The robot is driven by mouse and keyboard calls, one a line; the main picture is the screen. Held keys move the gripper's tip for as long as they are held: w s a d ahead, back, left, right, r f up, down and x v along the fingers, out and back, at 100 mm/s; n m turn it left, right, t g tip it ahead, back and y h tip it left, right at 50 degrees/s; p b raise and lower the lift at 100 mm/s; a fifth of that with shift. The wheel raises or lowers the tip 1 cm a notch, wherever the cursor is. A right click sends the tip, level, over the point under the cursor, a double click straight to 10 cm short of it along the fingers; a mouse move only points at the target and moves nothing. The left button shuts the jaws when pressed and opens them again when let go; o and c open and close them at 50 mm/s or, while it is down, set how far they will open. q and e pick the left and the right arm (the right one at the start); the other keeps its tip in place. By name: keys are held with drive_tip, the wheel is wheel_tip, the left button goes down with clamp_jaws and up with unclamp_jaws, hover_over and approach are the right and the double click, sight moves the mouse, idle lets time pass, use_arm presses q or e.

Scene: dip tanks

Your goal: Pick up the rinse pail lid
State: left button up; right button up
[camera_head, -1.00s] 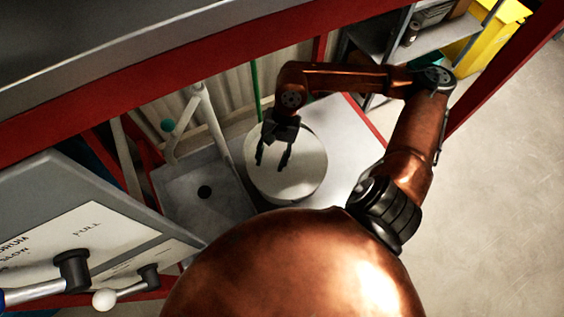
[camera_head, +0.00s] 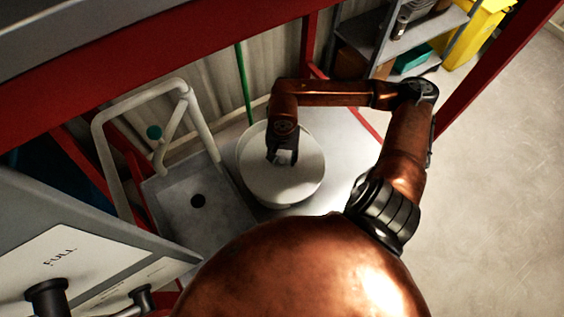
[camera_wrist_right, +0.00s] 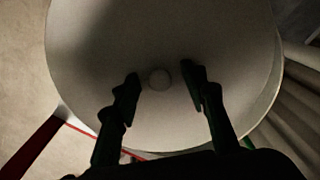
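The rinse pail lid (camera_head: 262,184) is a round, pale disc on top of the pail, on the bench beside the sink. In the right wrist view the lid (camera_wrist_right: 160,35) fills most of the picture, with a small round knob (camera_wrist_right: 160,79) near its middle. My right gripper (camera_head: 283,158) is over the lid, pointing down. In the wrist view its two dark fingers (camera_wrist_right: 160,80) are apart, one on each side of the knob, with gaps to it. In the head view the arm and gripper hide the knob. My left gripper is not in view.
A grey sink (camera_head: 180,185) with a drain and a bent pale pipe (camera_head: 104,150) stands left of the pail. A green pole (camera_head: 243,85) rises behind it. A grey panel with levers (camera_head: 60,240) is at lower left. Shelves (camera_head: 420,40) stand at back right.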

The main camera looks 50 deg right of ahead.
drive_tip(key=shift+c, duration=0.5)
clamp_jaws()
